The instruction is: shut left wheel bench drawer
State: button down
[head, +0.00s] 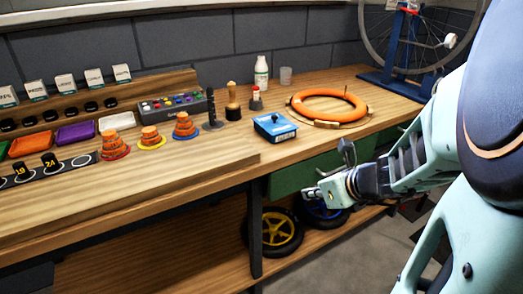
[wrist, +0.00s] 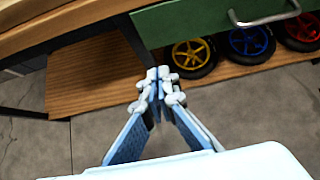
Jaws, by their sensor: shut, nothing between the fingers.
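A green drawer front (head: 296,174) sits under the front edge of the workbench, just left of my gripper in the head view. The wrist view shows this green front (wrist: 192,28) with a metal bar handle (wrist: 265,19) at the upper right. How far the drawer stands out is hard to tell, and its inside is hidden. My gripper (head: 314,193) is shut and empty, in front of the drawer's lower part in the head view. In the wrist view its fingertips (wrist: 158,76) meet just below the drawer front's lower left corner. Contact cannot be told.
Wheels with yellow (head: 280,229) and blue hubs stand on the lower shelf (head: 160,262); the wrist view adds a red-hubbed wheel (wrist: 304,28). A dark bench leg (head: 255,232) stands left of the drawer. An orange ring (head: 328,98) and blue box (head: 275,127) lie on top.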

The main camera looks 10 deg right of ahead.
aim_at(280, 177)
jog(key=shift+w+a+r+b+x, duration=0.1)
jog(key=shift+w+r+b+x, duration=0.45)
jog(key=shift+x, duration=1.5)
jog(key=shift+w+a+r+b+x, duration=0.15)
jog(key=shift+b+x, duration=0.75)
jog(key=shift+x, duration=1.15)
jog(key=shift+w+a+r+b+x, duration=0.1)
jog(key=shift+w+r+b+x, duration=0.45)
jog(key=shift+x, duration=1.55)
jog(key=shift+s+f, duration=0.25)
jog(key=shift+s, duration=0.05)
jog(key=w, duration=0.1)
jog(key=w+a, duration=0.1)
jog(key=w, duration=0.2)
jog(key=shift+w+a+p, duration=0.2)
jog(key=shift+a+p, duration=0.15)
jog(key=shift+w+r, duration=0.1)
jog(key=shift+r, duration=0.05)
